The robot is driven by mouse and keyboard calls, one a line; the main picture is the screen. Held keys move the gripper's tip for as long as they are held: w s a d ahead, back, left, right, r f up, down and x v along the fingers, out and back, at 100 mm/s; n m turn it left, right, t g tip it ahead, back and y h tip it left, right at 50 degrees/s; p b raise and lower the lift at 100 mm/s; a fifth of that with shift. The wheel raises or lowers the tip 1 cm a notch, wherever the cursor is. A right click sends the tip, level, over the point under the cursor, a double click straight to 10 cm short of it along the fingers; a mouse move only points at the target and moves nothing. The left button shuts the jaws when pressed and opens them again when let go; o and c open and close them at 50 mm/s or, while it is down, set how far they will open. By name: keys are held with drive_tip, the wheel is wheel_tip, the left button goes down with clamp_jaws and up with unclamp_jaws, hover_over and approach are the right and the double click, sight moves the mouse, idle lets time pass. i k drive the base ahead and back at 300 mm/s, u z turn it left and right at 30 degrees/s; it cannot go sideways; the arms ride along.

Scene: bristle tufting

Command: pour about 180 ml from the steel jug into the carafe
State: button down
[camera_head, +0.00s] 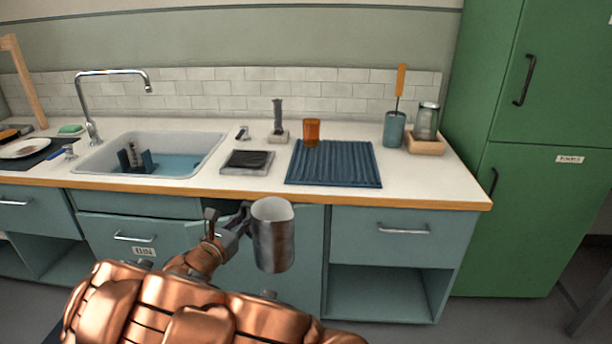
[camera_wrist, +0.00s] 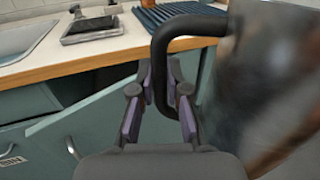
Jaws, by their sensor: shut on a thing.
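The steel jug (camera_head: 273,238) hangs in the air in front of the counter, below the height of its top, roughly upright with its open mouth up. My gripper (camera_head: 238,222) is shut on the jug's dark handle. In the wrist view, my gripper (camera_wrist: 160,75) has its fingers either side of the handle (camera_wrist: 158,50), and the blurred jug body (camera_wrist: 270,80) fills the right side. The level inside the jug cannot be seen. A clear glass vessel (camera_head: 427,121), possibly the carafe, stands in a wooden tray (camera_head: 425,147) at the counter's right end.
A ribbed blue mat (camera_head: 335,172) with an amber cup (camera_head: 311,132) lies mid-counter. A teal holder (camera_head: 394,128) with an orange-handled tool stands left of the glass vessel. The sink (camera_head: 190,145) is at left. The counter's wooden front edge (camera_head: 400,202) lies behind the jug; its right front is clear.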

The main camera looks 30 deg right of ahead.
sight(426, 125)
drive_tip(key=u, duration=2.55)
drive_tip(key=k, duration=1.7)
drive_tip(key=z, duration=2.3)
